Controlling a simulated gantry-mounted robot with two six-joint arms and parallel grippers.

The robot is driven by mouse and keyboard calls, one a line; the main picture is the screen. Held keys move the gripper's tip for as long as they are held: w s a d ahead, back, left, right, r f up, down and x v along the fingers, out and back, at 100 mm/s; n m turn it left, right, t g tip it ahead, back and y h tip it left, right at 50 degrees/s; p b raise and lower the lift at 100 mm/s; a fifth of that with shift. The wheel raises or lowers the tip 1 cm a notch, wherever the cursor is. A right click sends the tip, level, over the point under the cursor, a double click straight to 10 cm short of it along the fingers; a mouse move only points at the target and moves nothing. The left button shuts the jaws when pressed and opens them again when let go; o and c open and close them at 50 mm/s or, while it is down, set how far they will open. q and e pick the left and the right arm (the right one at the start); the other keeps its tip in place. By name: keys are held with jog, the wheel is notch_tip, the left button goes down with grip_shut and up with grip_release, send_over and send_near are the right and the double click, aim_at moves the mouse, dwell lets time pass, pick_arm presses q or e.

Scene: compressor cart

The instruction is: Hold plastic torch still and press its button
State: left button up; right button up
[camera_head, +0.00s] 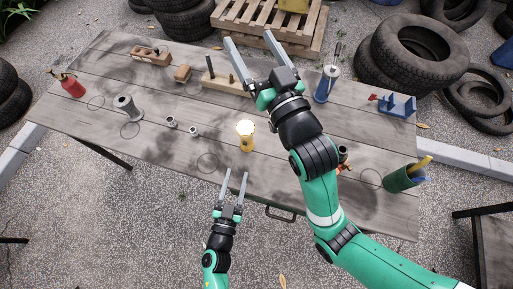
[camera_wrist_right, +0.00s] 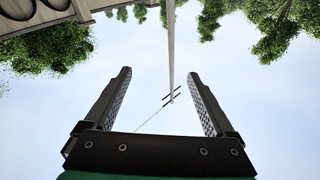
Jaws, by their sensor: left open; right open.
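A yellow torch (camera_head: 246,135) with a pale top stands upright on the wooden table, near its front middle. Its button cannot be made out. My left gripper (camera_head: 234,175) is open and empty, in front of the torch near the table's front edge, its fingers pointing toward the torch and apart from it. My right gripper (camera_head: 250,45) is open and empty, raised above the back part of the table. In the right wrist view the right gripper (camera_wrist_right: 160,90) shows open fingers against sky and trees, with nothing between them.
The table (camera_head: 150,120) holds a red bottle (camera_head: 72,87), a grey spool (camera_head: 127,107), wooden blocks (camera_head: 152,56), a blue stand (camera_head: 327,84), a blue vice-like part (camera_head: 397,105) and a green holder (camera_head: 402,178). Small metal pieces lie left of the torch. Tires (camera_head: 418,55) and a pallet (camera_head: 300,40) stand behind.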

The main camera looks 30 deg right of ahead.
notch_tip(320, 180, down, 18)
jog(key=s+a+n+g, duration=0.1)
jog(key=s+a+g, duration=0.1)
jog(key=g, duration=0.2)
jog(key=n+g+y, duration=0.1)
jog(key=g, duration=0.2)
send_near(242, 129)
notch_tip(242, 129, down, 5)
jog(key=d, duration=0.1)
jog(key=shift+w+d+f, duration=0.1)
jog(key=shift+w, duration=0.7)
jog(key=shift+t, duration=0.3)
jog(key=x, duration=1.1)
grip_shut()
pick_arm(q)
grip_shut()
